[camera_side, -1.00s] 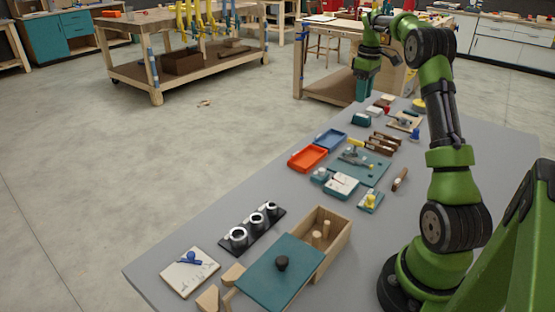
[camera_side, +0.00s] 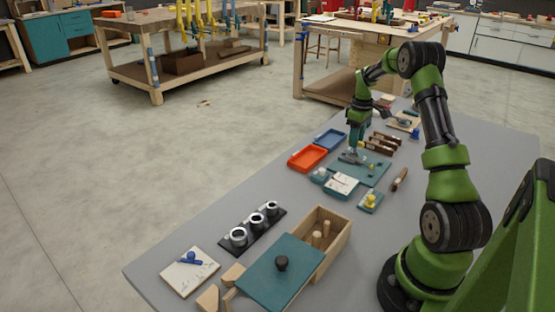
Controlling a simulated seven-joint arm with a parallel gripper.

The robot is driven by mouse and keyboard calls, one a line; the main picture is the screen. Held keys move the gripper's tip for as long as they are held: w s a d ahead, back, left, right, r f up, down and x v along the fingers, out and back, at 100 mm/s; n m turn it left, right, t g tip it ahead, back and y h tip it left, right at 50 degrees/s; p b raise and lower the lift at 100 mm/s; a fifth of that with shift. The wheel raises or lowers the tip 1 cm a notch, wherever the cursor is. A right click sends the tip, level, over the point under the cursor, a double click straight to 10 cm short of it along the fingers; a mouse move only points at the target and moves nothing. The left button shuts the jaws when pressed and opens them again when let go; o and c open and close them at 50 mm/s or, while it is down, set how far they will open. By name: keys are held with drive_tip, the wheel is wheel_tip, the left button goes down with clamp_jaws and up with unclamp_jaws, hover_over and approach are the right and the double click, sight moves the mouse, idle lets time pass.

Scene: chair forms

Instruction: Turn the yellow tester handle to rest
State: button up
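A teal board (camera_side: 374,175) lies on the grey table with a small metal fixture (camera_side: 352,158) on it. My gripper (camera_side: 355,150) points down right over this fixture, at the board's far left part. The yellow handle seen there earlier is now hidden behind my gripper. Whether the fingers touch or grip it is too small to tell. A separate small teal block (camera_side: 370,203) with a yellow knob (camera_side: 370,199) stands just in front of the board.
Orange (camera_side: 307,158) and blue (camera_side: 330,139) trays lie left of the board. A teal-and-white box (camera_side: 341,186) stands in front, and brown-handled tools (camera_side: 379,146) lie behind. A wooden box with a teal lid (camera_side: 281,272) and a black rack (camera_side: 253,229) are nearer.

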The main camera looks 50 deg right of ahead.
clamp_jaws()
drive_tip(key=shift+m, duration=0.3)
drive_tip(key=m, duration=0.3)
drive_tip(key=shift+m, duration=0.3)
drive_tip(key=m, duration=0.4)
drive_tip(key=shift+r+m, duration=0.1)
drive_tip(key=shift+m, duration=0.2)
drive_tip(key=m, duration=0.9)
idle(0.3)
